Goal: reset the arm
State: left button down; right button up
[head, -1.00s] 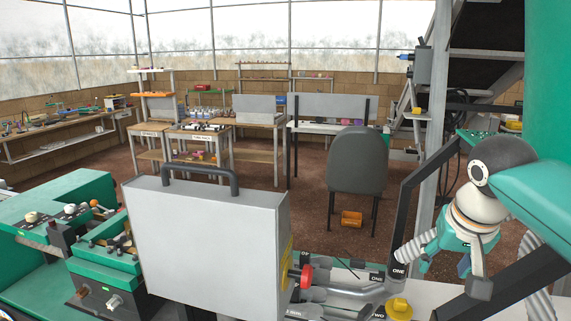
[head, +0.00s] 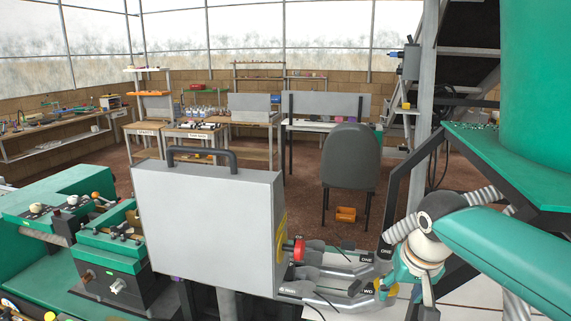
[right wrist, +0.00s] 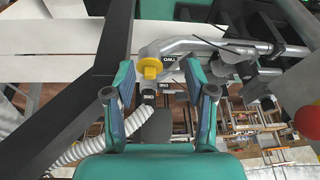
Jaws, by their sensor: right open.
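My right gripper (head: 405,285) is at the lower right of the head view, pointing down, close to a yellow knob (head: 388,291) on the grey pipes, partly covered by the gripper. In the right wrist view my right gripper (right wrist: 163,80) is open, its two green fingers wide apart with nothing gripped. The yellow knob (right wrist: 150,68) appears between the fingertips, beside a pipe labelled TWO; I cannot tell whether they touch. My left gripper is not in view.
Grey pipes (head: 335,272) with a red knob (head: 298,250) lie left of my right gripper. A grey box (head: 205,225) with a black handle hides part of the scene. A dark post (right wrist: 92,75) stands left of the fingers. A chair (head: 351,158) stands beyond.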

jog(key=s+a+f+n+g+y+b, duration=0.15)
jog(key=a+f, duration=0.25)
jog(key=f, duration=1.2)
jog(key=s+a+f+g+y+b, duration=0.1)
jog(key=s+a+f+y+b, duration=0.15)
jog(key=f, duration=1.35)
jog(key=s+a+f+m+b, duration=0.2)
jog(key=s+a+f+b, duration=0.1)
jog(key=s+f, duration=1.6)
jog(key=shift+s+a+g+b, duration=0.15)
jog(key=shift+s+g+b, duration=0.15)
jog(key=shift+b, duration=0.35)
